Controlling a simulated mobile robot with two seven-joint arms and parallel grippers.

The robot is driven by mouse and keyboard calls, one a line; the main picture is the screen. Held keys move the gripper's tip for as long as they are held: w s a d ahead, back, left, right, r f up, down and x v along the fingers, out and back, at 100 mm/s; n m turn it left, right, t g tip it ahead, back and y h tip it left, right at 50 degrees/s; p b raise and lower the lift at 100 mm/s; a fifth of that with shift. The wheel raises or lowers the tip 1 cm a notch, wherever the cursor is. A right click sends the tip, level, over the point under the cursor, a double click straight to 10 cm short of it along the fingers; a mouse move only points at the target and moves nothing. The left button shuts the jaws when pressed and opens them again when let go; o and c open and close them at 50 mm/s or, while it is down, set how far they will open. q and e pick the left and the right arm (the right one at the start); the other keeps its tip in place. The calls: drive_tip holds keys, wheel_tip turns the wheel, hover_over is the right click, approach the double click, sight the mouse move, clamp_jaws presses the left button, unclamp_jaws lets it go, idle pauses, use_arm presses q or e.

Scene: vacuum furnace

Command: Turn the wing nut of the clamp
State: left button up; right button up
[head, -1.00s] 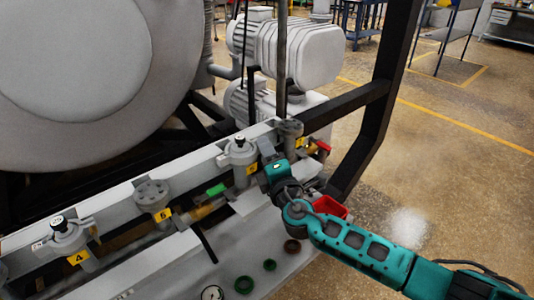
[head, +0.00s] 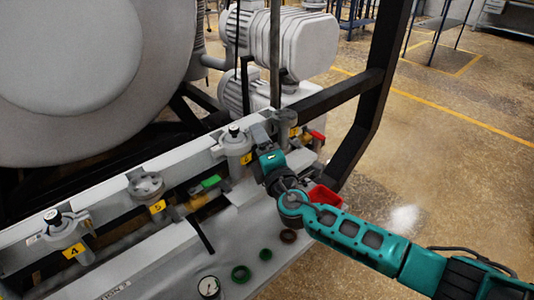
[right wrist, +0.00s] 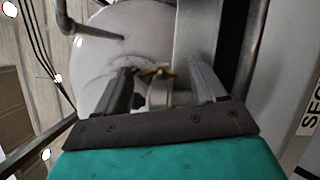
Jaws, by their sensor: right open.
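In the right wrist view a small yellow wing nut (right wrist: 157,72) shows between and slightly beyond the two fingers of my right gripper (right wrist: 165,78). A pale grey clamp part (right wrist: 158,94) sits just below it in that picture. The fingers are apart, one on each side, and I see no clear contact with the nut. There the wing nut is too small or hidden to make out. My left gripper is not in view.
A black frame post (head: 372,110) stands right of my gripper. Other valves (head: 148,187) line the rail to the left. Open floor is at right.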

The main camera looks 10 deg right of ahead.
drive_tip(key=v, duration=1.2)
drive_tip(key=shift+s+b, duration=0.3)
drive_tip(key=shift+s, duration=0.05)
drive_tip(key=shift+d, duration=0.1)
